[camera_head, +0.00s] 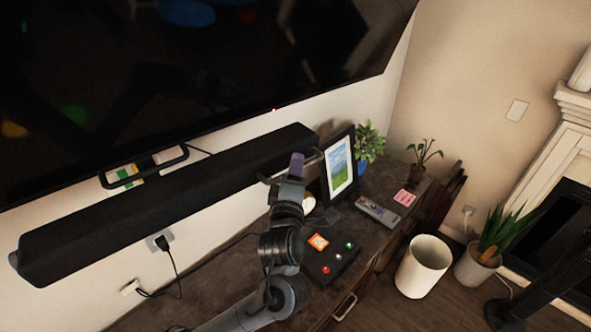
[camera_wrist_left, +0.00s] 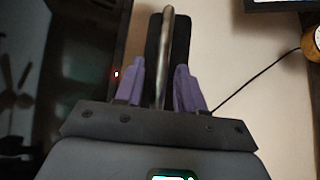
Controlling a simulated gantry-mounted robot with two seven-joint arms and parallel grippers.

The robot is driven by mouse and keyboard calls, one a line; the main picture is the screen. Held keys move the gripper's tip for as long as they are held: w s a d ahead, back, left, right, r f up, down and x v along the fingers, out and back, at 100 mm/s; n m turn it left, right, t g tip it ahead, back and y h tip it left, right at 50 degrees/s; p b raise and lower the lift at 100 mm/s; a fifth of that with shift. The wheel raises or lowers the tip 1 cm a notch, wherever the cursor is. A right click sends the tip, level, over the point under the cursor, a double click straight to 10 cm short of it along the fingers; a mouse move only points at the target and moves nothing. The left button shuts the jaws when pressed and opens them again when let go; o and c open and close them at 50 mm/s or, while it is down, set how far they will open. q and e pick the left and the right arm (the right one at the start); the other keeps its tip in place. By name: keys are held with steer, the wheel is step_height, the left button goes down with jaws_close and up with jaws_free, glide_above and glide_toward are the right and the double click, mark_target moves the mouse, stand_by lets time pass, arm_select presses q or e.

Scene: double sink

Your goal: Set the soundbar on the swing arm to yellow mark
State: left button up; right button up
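The soundbar (camera_head: 170,195) is a long dark bar under the television, running from lower left to upper right. A dark bracket loop (camera_head: 145,168) shows behind it, with a marked plate (camera_head: 125,177) in green, yellow and white by the wall. My left gripper (camera_head: 297,163), with purple fingers, is at the soundbar's right end. In the left wrist view, the open fingers (camera_wrist_left: 160,85) stand either side of a thin metal rod (camera_wrist_left: 165,50), with gaps visible. The soundbar's dark end (camera_wrist_left: 181,40) shows behind. Contact with the rod cannot be told. My right gripper is not in view.
The television (camera_head: 200,60) hangs close above. A picture frame (camera_head: 339,165) and a plant (camera_head: 368,143) stand just right of my left gripper. A button box (camera_head: 330,262) and remote (camera_head: 378,213) lie on the cabinet below. A white bin (camera_head: 424,267) stands on the floor.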

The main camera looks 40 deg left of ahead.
arm_select(q)
jaws_close()
